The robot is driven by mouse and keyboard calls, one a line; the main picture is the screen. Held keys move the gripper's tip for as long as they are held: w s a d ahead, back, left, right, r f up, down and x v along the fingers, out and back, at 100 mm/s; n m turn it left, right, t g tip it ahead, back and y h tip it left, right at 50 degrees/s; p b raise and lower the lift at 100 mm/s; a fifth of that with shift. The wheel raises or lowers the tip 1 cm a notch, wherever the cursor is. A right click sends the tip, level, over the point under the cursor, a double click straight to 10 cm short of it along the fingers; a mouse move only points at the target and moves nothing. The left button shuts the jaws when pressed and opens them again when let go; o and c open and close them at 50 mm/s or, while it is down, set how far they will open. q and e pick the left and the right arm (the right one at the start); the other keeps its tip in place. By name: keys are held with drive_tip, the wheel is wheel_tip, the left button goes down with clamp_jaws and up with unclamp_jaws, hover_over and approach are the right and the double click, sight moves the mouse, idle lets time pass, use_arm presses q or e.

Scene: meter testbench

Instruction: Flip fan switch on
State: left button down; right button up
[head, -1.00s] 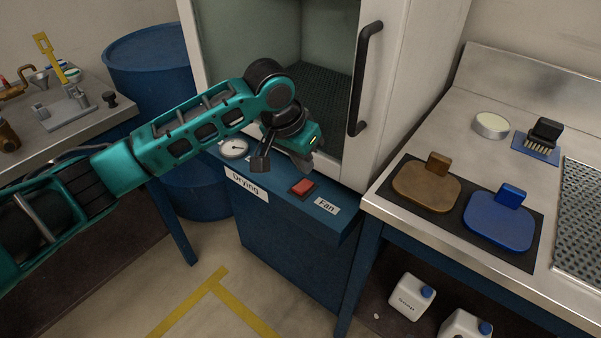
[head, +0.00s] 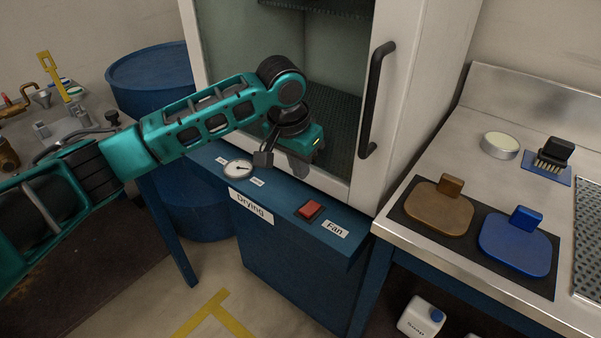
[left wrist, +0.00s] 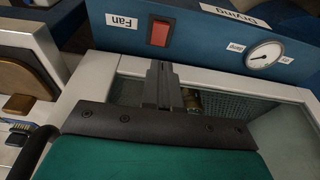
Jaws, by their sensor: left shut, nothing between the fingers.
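The red fan switch (head: 309,211) sits in a dark frame on the blue ledge below the drying cabinet, beside the label "Fan" (head: 335,228). In the left wrist view the red switch (left wrist: 160,32) is just beyond the fingertips, a little to their left. My left gripper (left wrist: 162,66) is shut and empty. In the head view the left gripper (head: 303,176) is partly hidden by its own wrist and hangs behind and above the switch, apart from it. My right gripper is not in view.
A round gauge (head: 238,169) is left of the switch on the ledge. The drying cabinet's black door handle (head: 376,100) stands up at the right. A steel bench (head: 410,236) with brown and blue paddles is further right. A blue barrel (head: 150,75) stands behind my left arm.

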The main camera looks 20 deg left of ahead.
use_arm(q)
drive_tip(key=b, duration=0.2)
approach(305, 211)
drive_tip(key=x, duration=0.5)
drive_tip(key=shift+w+d+f, duration=0.1)
drive_tip(key=shift+w+d, duration=0.05)
drive_tip(key=shift+w, duration=0.25)
drive_tip(key=shift+s+f, duration=0.1)
drive_tip(key=shift+f, duration=0.6)
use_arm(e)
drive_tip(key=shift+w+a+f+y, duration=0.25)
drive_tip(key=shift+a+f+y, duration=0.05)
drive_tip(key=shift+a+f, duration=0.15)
use_arm(q)
drive_tip(key=shift+s+f+p, duration=0.1)
drive_tip(key=shift+f+p, duration=0.1)
drive_tip(key=shift+p, duration=0.3)
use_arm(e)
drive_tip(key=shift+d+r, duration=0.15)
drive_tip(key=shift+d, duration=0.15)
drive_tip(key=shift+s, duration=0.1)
